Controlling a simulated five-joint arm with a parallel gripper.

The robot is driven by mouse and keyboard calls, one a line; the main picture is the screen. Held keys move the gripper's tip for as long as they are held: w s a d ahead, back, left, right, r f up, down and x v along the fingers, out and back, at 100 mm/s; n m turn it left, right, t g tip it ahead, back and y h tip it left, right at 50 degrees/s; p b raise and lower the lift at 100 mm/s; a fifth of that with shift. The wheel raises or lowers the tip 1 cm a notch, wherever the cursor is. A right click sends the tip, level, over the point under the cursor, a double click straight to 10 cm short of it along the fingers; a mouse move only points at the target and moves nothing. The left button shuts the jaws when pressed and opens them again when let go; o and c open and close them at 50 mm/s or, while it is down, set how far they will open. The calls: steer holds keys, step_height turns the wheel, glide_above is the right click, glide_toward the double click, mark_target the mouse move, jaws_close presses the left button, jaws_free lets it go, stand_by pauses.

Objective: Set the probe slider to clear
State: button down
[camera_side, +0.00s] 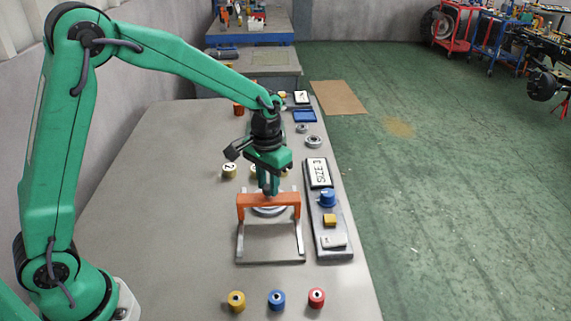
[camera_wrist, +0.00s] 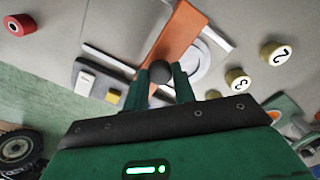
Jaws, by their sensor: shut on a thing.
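The probe slider is an orange crossbar (camera_side: 249,200) on a U-shaped metal frame (camera_side: 271,262). It stands at the far end of the frame in the side view, over or beside a silver ring (camera_side: 268,212); the wrist view also shows the crossbar (camera_wrist: 180,35) next to the ring (camera_wrist: 218,50). A dark round knob (camera_wrist: 160,72) sits at the crossbar's end in the wrist view. My gripper (camera_side: 268,190) points down at the crossbar, and its two fingers (camera_wrist: 160,82) are shut on the knob. The probe itself and any clear mark cannot be made out.
A control panel right of the frame has a SIZE 3 sign (camera_side: 320,173), blue knob (camera_side: 327,198), yellow button (camera_side: 330,220) and pale switch (camera_side: 333,241). Numbered yellow cylinders (camera_side: 229,171) stand behind. Yellow (camera_side: 236,300), blue (camera_side: 276,299) and red (camera_side: 316,297) cylinders stand in front.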

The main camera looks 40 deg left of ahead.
steer(key=s+d, duration=0.5)
steer(key=d, duration=0.1)
steer(key=shift+s, duration=0.35)
steer(key=shift+r, duration=0.1)
steer(key=c, duration=1.1)
jaws_free()
steer(key=shift+c, duration=0.2)
steer(key=shift+a, duration=0.1)
step_height(320, 180, up, 8)
steer(key=shift+s+a, duration=0.1)
